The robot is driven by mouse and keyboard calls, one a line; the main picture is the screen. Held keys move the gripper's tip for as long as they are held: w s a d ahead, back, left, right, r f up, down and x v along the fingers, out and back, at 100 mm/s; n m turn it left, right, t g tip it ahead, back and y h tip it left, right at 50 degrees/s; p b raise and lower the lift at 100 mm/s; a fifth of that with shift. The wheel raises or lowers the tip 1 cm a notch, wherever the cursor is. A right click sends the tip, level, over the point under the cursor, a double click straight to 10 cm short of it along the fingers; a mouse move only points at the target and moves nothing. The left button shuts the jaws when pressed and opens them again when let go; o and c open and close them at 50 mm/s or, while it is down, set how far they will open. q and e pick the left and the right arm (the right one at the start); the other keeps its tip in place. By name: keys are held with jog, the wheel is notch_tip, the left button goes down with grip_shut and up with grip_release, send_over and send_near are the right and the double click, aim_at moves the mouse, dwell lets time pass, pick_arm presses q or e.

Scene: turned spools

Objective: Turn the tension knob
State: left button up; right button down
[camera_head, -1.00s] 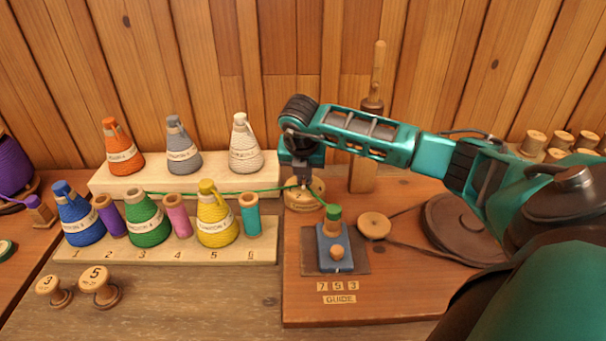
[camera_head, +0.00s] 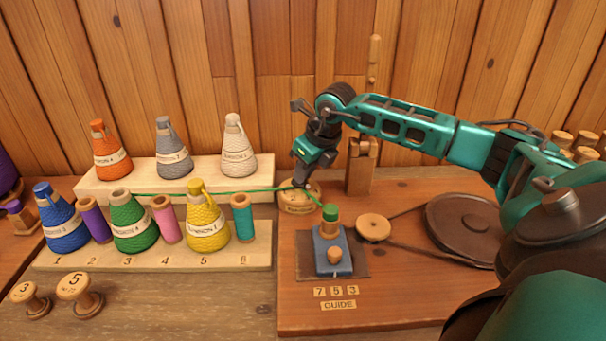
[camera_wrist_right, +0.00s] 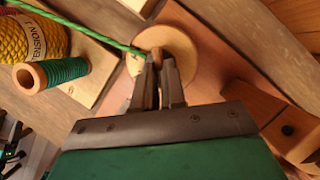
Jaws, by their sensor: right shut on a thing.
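The tension knob (camera_head: 299,202) is a round, pale wooden disc with lettering on its side, on the right-hand wooden board. My right gripper (camera_head: 301,182) reaches it from above, tilted. In the right wrist view, my right gripper (camera_wrist_right: 157,80) is shut on the small upright wooden grip (camera_wrist_right: 157,52) on top of the knob (camera_wrist_right: 188,50). The fingers hide part of the grip. A green thread (camera_head: 235,192) runs from the green cone (camera_head: 134,228) past the knob to a green-wound spool (camera_head: 330,212) on a blue block (camera_head: 332,252). My left gripper is not in view.
A wooden post (camera_head: 362,168) stands right of the knob. A small pulley (camera_head: 374,227) and a large dark wheel (camera_head: 461,225) share a belt. Cones and small spools fill the pale rack (camera_head: 255,258) at left.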

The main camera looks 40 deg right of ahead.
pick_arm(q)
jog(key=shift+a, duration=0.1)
pick_arm(e)
jog(key=n, duration=0.2)
jog(key=n+y, duration=0.1)
jog(key=n, duration=0.1)
jog(key=n+y, duration=0.1)
jog(key=shift+w+d+n+g, duration=0.15)
jog(key=shift+d+n+g, duration=0.2)
jog(key=shift+n+g, duration=0.05)
dwell(0.3)
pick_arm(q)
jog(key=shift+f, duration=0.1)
pick_arm(e)
jog(key=c, duration=1.2)
grip_release()
pick_arm(q)
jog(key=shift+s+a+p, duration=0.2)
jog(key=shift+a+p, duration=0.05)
jog(key=shift+p, duration=0.2)
pick_arm(e)
jog(key=v, duration=1.3)
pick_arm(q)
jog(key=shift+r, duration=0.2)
pick_arm(e)
jog(key=shift+w+d, duration=0.1)
